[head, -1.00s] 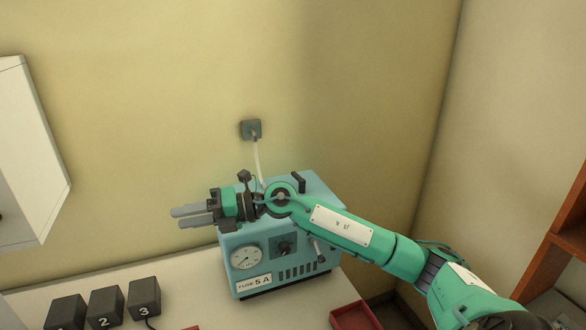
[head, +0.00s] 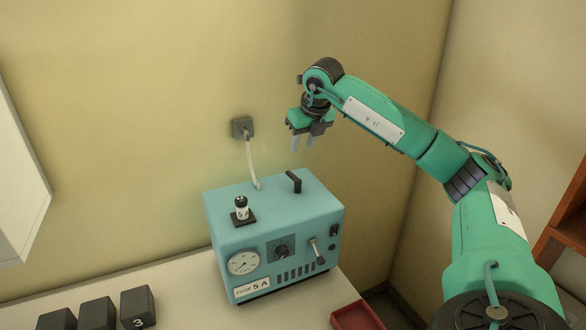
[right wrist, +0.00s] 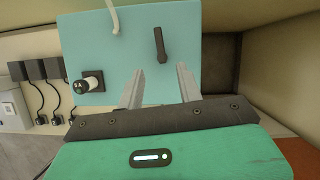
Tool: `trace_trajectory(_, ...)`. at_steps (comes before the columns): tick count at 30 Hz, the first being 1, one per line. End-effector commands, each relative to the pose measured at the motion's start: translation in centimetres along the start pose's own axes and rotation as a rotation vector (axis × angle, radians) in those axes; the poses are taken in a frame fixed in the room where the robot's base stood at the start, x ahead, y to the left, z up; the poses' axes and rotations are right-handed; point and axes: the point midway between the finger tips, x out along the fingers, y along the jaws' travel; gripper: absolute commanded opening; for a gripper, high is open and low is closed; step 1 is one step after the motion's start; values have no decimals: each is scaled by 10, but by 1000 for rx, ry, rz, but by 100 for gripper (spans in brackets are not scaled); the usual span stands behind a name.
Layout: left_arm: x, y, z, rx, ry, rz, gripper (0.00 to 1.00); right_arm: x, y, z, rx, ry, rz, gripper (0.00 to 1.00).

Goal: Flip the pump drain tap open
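The pump is a light blue box (head: 235,212) on the bench. A black lever (head: 294,181) stands on its top at the back right; it also shows in the right wrist view (right wrist: 159,44). A pale-handled lever (head: 314,247) is on the front face, right of a black knob. I cannot tell which lever is the drain tap. My right gripper (head: 303,145) points down above the back of the pump, apart from it. In the right wrist view its fingers (right wrist: 160,75) are spread and empty. My left gripper is out of view.
A black-and-white fuse-like part (head: 241,210) stands on the pump's top left. A pale hose (head: 252,165) runs to a wall fitting (head: 242,127). A red tray (head: 356,318) is at front right. Several dark numbered blocks (head: 137,307) stand at front left.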

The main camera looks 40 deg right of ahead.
Motion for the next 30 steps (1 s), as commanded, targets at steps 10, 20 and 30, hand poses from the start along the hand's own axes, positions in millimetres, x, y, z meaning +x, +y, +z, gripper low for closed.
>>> trace_trajectory(10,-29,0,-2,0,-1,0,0,71,1,1,-1,4,1,36)
trace_trajectory(20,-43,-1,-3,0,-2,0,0,114,1,0,-2,1,3,36)
trace_trajectory(30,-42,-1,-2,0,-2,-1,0,118,1,0,-2,0,3,36)
